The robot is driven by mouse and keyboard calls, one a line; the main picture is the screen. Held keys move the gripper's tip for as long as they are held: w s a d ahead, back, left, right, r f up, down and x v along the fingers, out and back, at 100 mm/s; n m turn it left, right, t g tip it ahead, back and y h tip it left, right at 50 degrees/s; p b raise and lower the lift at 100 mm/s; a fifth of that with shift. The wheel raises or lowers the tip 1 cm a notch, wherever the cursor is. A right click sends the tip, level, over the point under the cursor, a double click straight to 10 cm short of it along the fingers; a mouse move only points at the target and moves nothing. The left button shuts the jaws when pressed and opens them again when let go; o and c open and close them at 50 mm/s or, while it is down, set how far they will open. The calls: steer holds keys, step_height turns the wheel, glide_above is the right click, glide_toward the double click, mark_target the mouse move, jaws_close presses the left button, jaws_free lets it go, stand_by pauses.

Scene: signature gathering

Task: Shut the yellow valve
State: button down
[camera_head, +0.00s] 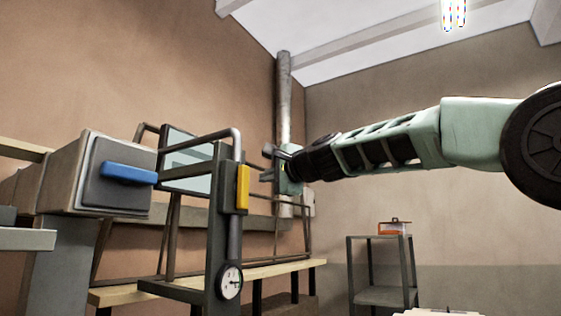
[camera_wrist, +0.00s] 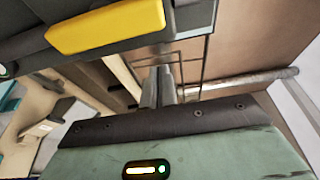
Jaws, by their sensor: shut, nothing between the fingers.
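The yellow valve handle (camera_head: 243,188) is upright on a dark box on the grey post, in line with the pipe below it. In the wrist view the yellow handle (camera_wrist: 107,25) lies across the upper left. My gripper (camera_head: 268,164) is to the right of the handle in the head view, apart from it. In the wrist view my gripper's fingers (camera_wrist: 158,88) are together and empty, below and to the right of the handle. How far the gripper is from the handle in depth is hard to tell.
A round gauge (camera_head: 230,282) sits low on the post. A bent pipe rail and a glassy panel (camera_head: 188,158) are behind it. A box with a blue handle (camera_head: 128,174) stands at left. A shelf (camera_head: 383,296) with a red box (camera_head: 394,228) stands at right.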

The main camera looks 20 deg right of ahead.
mark_target(242, 175)
steer(key=s+a, duration=0.1)
steer(key=s+a+p, duration=0.1)
steer(key=a, duration=0.1)
steer(key=shift+a, duration=0.15)
